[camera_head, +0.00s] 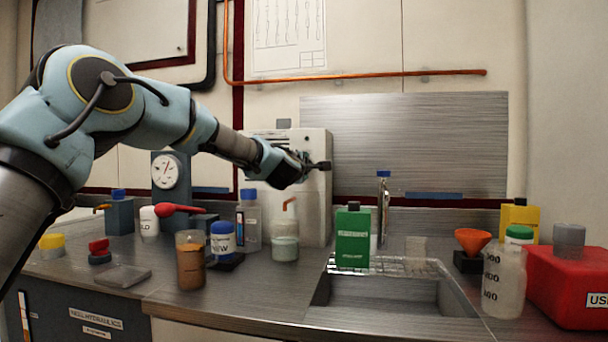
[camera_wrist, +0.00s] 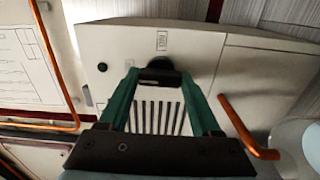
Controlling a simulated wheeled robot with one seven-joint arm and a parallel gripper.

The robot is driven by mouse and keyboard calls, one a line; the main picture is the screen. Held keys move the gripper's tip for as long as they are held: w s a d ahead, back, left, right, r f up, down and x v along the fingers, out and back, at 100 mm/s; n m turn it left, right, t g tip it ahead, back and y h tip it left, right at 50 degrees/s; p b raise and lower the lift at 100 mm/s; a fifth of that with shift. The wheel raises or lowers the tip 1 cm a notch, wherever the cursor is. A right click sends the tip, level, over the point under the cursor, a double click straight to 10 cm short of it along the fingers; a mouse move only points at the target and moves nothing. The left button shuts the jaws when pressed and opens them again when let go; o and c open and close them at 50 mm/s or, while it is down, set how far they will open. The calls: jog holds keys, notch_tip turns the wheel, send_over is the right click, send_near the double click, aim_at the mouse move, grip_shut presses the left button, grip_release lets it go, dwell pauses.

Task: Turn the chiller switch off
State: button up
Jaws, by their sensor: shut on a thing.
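A beige box (camera_head: 317,205) stands on the counter against the back wall, behind my gripper (camera_head: 312,166). In the wrist view, the face of the box (camera_wrist: 205,65) carries a black knob (camera_wrist: 160,64) below a small label (camera_wrist: 162,41) too small to read. The two green fingers of my gripper (camera_wrist: 161,79) reach to either side of this knob and are shut on it. I cannot read whether the knob is marked as the chiller switch, or its on and off positions. My arm hides part of the box in the head view.
An orange spout (camera_wrist: 245,130) juts out right of the fingers in the wrist view. The sink (camera_head: 385,293) is at front right.

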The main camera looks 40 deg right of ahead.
jog(key=shift+n, duration=0.3)
jog(key=o, duration=1.4)
jog(key=b+v, duration=0.3)
jog(key=v, duration=0.7)
jog(key=shift+s+a+f, duration=0.1)
jog(key=shift+s+a, duration=0.05)
jog(key=shift+a, duration=0.2)
